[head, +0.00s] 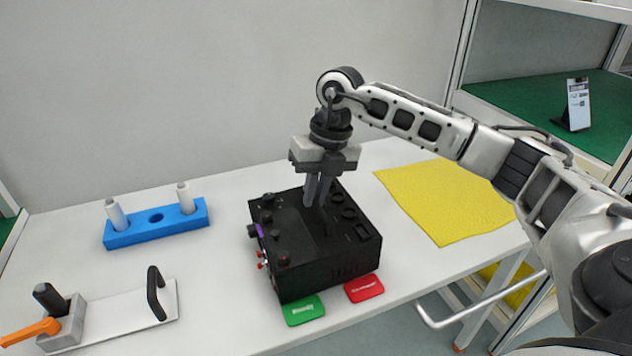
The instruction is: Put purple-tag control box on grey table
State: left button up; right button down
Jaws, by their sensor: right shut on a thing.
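The black control box (345,262) has knobs and round sockets on top and a small purple tag (253,230) on its left face. It is on or just above the light grey table (215,275); I cannot tell if it touches. My right gripper (318,200) points down at the top of the box, its fingers close together and shut on a part of it. The fingers hide that part. My left gripper is not in view.
Green (303,309) and red (364,288) cards lie at the box's front. A yellow cloth (450,200) lies right. A blue holder (155,227) with two white cylinders stands left. A plate with a black handle (156,292) and an orange-lever clamp (62,318) are front left.

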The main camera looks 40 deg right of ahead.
jog(key=c, duration=1.8)
grip_release()
jog(key=shift+a+f, duration=0.1)
jog(key=shift+f, duration=0.05)
jog(key=shift+c, duration=0.2)
jog(key=o, duration=0.3)
jog(key=shift+o, duration=0.2)
jog(key=v, duration=1.2)
